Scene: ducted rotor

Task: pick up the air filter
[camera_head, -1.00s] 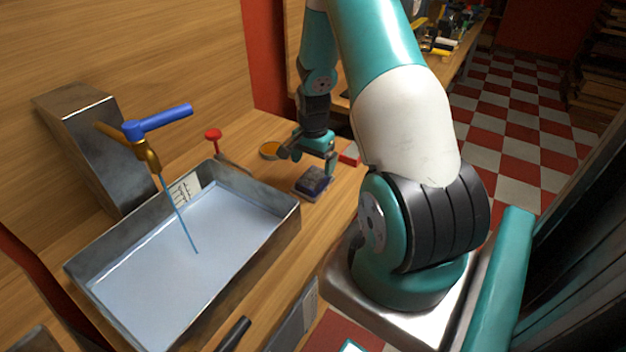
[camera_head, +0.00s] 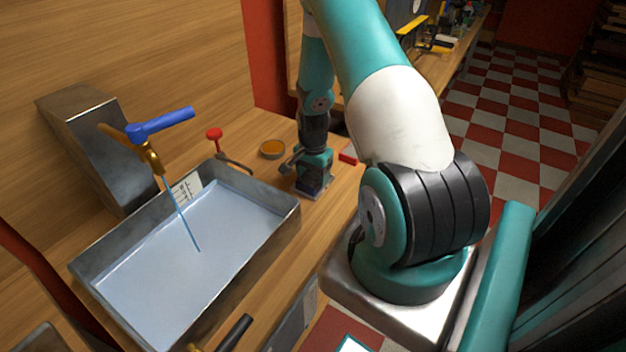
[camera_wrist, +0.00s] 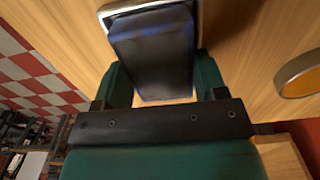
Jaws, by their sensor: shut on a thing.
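A dark block with blue edges, apparently the air filter (camera_wrist: 155,50), fills the space between the two teal fingers of my gripper (camera_wrist: 162,78) in the wrist view. My gripper is shut on it. A small metal tray (camera_wrist: 118,8) shows at the block's far end; I cannot tell whether the block still touches it. In the head view my gripper (camera_head: 312,180) points down over this tray at the bench's right edge and hides most of the block.
A large metal basin (camera_head: 285,215) with a pale bottom lies left of my gripper, under a blue-handled tap (camera_head: 160,122). A round orange-topped dish (camera_head: 272,149), a red knob (camera_head: 214,134) and a red block (camera_head: 348,154) are close by.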

